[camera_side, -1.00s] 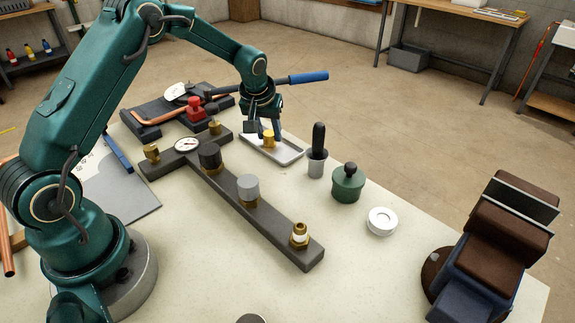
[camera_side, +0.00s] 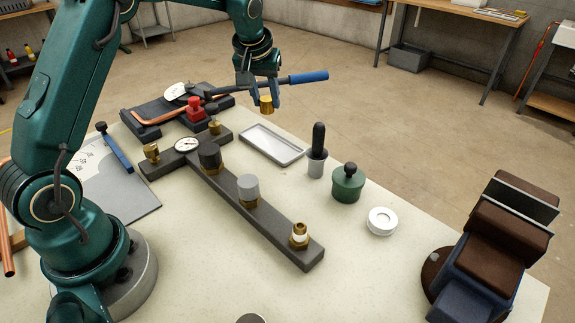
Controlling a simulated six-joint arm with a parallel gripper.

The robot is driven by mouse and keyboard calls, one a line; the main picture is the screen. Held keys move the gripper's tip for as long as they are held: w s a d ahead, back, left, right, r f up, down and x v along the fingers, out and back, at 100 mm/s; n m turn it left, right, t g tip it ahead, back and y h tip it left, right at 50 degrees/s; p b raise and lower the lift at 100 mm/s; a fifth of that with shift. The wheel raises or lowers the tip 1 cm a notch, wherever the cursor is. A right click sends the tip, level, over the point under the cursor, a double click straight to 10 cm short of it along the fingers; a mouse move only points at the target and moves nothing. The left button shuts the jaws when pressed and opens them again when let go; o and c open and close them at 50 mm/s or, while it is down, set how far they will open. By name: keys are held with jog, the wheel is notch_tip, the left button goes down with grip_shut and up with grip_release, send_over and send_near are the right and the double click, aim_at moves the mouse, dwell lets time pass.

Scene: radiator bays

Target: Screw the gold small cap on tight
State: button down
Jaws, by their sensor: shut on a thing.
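The gold small cap (camera_side: 266,105) is between the fingers of my gripper (camera_side: 261,93), which is shut on it. My gripper holds it in the air above the grey tray (camera_side: 287,158), which is now empty. A dark manifold bar (camera_side: 275,238) runs across the table. At its near right end stands a brass fitting with a white band and an open top (camera_side: 299,236). A grey cap (camera_side: 248,190) and a black cap (camera_side: 209,156) sit on the bar's other fittings. A smaller brass fitting (camera_side: 214,127) stands at the bar's far end.
A black-handled tool in a grey cup (camera_side: 317,158), a green pot (camera_side: 347,184) and a white ring (camera_side: 382,221) stand right of the bar. A pipe bender with a blue handle (camera_side: 308,77) lies behind.

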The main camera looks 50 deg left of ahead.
jog(key=s+d+m+h, duration=0.2)
jog(key=s+d+m, duration=0.35)
jog(key=d, duration=0.85)
notch_tip(320, 180, up, 3)
jog(key=m+h, duration=0.1)
jog(key=m, duration=0.2)
send_over(303, 225)
jog(key=shift+s+a+t, duration=0.25)
jog(key=shift+s+t, duration=0.05)
jog(key=shift+s, duration=0.15)
jog(key=shift+s+d+f+m, duration=0.1)
jog(key=shift+d+m, duration=0.05)
jog(key=shift+m, duration=0.1)
jog(key=shift+f, duration=2.15)
jog(key=shift+f, duration=1.1)
jog(key=shift+c, duration=2.1)
grip_release()
